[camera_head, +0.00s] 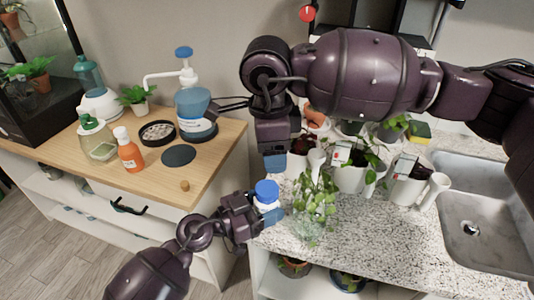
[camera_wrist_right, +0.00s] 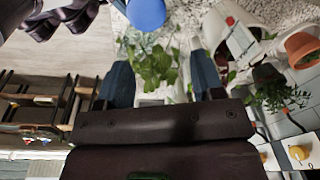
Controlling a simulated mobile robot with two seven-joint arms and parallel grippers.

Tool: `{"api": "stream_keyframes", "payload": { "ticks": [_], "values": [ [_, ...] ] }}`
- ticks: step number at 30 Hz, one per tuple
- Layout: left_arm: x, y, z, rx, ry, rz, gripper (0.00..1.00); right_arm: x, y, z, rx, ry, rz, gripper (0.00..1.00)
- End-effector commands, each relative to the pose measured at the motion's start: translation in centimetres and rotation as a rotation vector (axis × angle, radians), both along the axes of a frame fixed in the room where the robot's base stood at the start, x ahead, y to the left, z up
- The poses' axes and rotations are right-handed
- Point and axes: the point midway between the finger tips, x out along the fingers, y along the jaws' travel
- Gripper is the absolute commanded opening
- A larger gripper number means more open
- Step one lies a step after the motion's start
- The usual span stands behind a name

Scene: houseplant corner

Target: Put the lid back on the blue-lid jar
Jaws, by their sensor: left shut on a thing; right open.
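In the right wrist view the lid (camera_wrist_right: 146,12) is a blue disc at the top edge, beyond the fingers. My left gripper is shut on the jar. My right gripper (camera_head: 275,162) is open and empty, above and a little behind the jar; its blue fingers (camera_wrist_right: 162,80) stand apart in the wrist view.
A leafy plant (camera_head: 315,205) stands just right of the jar. White pots (camera_head: 350,178) and a sink (camera_head: 485,220) lie farther right. The wooden cabinet (camera_head: 215,150) at left holds a pump bottle (camera_head: 193,105), an orange bottle (camera_head: 130,155) and a dark disc (camera_head: 178,156). A gap separates cabinet and counter.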

Motion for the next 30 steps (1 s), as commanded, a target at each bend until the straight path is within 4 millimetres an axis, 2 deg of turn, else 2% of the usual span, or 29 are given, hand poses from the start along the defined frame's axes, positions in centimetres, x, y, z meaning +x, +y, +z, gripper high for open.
{"api": "stream_keyframes", "payload": {
  "ticks": [24, 30],
  "values": [
    [0.0, 0.0, 0.0, 0.0, 0.0, 0.0, 0.0, -0.9, 1.1, -0.6, 0.026, 0.102, 1.19, 0.61],
    [0.0, 0.0, 0.0, 0.0, 0.0, 0.0, 0.0, -0.9, 1.2, -0.6, 0.026, 0.103, 1.435, 0.61]
  ]
}}
